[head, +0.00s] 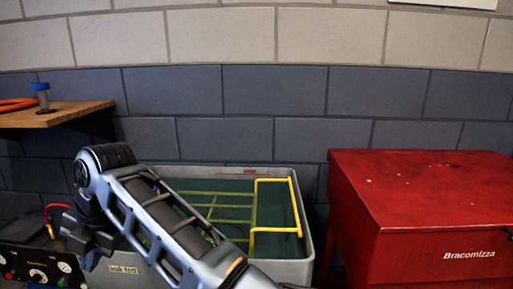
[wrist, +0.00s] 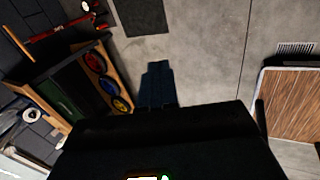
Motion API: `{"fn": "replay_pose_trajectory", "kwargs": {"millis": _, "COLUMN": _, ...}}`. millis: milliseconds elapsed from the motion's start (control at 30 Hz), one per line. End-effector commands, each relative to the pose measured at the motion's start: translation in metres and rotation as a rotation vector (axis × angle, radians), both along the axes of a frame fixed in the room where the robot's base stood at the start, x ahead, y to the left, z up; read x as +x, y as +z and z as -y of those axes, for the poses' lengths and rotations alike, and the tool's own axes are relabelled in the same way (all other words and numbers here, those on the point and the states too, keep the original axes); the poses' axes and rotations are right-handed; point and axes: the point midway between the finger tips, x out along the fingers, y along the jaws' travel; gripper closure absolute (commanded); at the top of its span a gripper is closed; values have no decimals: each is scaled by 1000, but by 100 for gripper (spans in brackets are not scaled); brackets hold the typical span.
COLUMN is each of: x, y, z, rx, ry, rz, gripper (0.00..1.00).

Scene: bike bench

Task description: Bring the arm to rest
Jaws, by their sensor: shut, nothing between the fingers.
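My gripper (wrist: 158,84) shows in the wrist view as a dark blue pair of fingers held together, pointing out over the grey floor (wrist: 205,50). Nothing shows between the fingers. The dark housing behind them fills the lower middle of that view. In the head view my arm rises from the bottom edge to a bent joint at the left, then drops down in front of a grey bin. I cannot make out the fingers in the head view.
The grey bin (head: 305,225) holds a yellow frame (head: 275,230). A red cabinet (head: 430,200) stands right. A wooden shelf (head: 75,113) and a gauge panel (head: 25,262) are left. The wrist view shows coloured discs (wrist: 108,84) and a wood-topped piece (wrist: 290,105).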

Motion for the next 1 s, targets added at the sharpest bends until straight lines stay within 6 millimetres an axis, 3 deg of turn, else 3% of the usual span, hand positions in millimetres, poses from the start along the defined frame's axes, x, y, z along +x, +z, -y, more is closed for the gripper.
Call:
{"fn": "replay_pose_trajectory", "kwargs": {"millis": 367, "x": -12, "y": -48, "z": 10, "rx": 102, "ry": -166, "rz": -67, "gripper": 100}}
{"fn": "replay_pose_trajectory", "kwargs": {"millis": 567, "x": -28, "y": -91, "z": 26, "rx": 203, "ry": -344, "rz": -142, "gripper": 100}}
{"fn": "replay_pose_trajectory", "kwargs": {"millis": 800, "x": -55, "y": -145, "z": 67, "rx": 381, "ry": -672, "rz": -265, "gripper": 100}}
{"fn": "replay_pose_trajectory", "kwargs": {"millis": 1000, "x": -82, "y": -176, "z": 114, "rx": 528, "ry": -957, "rz": -361, "gripper": 100}}
